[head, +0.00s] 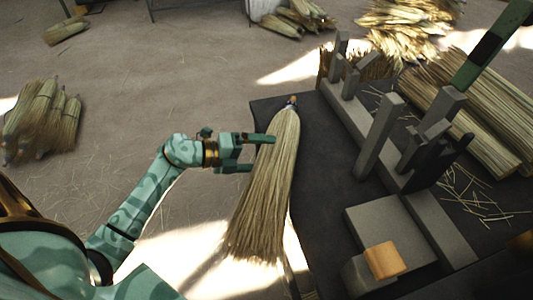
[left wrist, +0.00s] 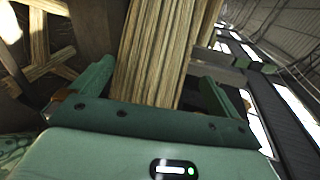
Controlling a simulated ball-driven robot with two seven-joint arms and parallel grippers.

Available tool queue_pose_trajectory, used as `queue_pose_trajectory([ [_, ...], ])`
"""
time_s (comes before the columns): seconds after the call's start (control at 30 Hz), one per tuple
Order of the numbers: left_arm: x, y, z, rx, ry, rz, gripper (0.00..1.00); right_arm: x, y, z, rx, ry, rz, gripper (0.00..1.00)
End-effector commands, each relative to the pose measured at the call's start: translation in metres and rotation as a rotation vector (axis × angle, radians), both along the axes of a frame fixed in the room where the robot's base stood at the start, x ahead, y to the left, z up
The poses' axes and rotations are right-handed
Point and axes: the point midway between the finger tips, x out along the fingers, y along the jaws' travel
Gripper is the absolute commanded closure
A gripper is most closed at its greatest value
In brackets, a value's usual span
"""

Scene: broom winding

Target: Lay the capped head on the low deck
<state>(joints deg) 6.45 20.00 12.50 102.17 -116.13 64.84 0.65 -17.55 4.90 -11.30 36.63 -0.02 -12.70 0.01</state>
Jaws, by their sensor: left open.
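The capped head, a long straw bundle (head: 268,190) with a small dark and orange cap (head: 292,101), lies with its capped end on the dark low deck (head: 315,150). Its straw fans toward the bottom of the head view, past the deck's left edge. My left gripper (head: 262,153) is open at the straw's left side, below the cap, with the upper finger overlapping the straw in the picture. In the left wrist view the straw (left wrist: 155,50) passes between the spread fingers (left wrist: 157,78). Contact cannot be told. My right gripper is not in view.
Grey upright posts (head: 378,135) and a rail stand on the deck to the right. A grey block (head: 385,232) with an orange piece (head: 384,260) sits at its near side. A green lever (head: 490,45) rises at upper right. Straw bundles (head: 42,120) lie on the floor at left.

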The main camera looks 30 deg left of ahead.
Motion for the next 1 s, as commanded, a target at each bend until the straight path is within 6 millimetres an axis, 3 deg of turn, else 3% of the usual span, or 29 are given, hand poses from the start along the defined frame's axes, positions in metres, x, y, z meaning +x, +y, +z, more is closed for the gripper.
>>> queue_pose_trajectory([
  [0.1, -0.023, 0.020, 0.015, 0.004, -0.001, 0.000, 0.00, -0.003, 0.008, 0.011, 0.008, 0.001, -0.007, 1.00],
  [0.3, -0.050, 0.044, 0.026, 0.002, -0.001, -0.001, 0.00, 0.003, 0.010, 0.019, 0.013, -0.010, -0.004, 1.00],
  [0.67, -0.061, 0.054, 0.028, 0.000, -0.001, -0.001, 0.00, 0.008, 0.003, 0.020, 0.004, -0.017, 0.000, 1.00],
  [0.77, -0.061, 0.054, 0.021, -0.030, 0.011, 0.018, 0.00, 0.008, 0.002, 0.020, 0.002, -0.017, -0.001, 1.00],
  [0.87, -0.065, 0.054, -0.015, -0.173, 0.070, 0.122, 0.00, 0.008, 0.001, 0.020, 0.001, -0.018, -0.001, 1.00],
  [0.97, -0.086, 0.057, -0.096, -0.411, 0.225, 0.381, 0.00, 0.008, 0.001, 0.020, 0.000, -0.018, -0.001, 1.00],
  [1.0, -0.105, 0.059, -0.139, -0.496, 0.315, 0.520, 0.00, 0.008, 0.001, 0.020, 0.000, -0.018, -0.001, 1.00],
])
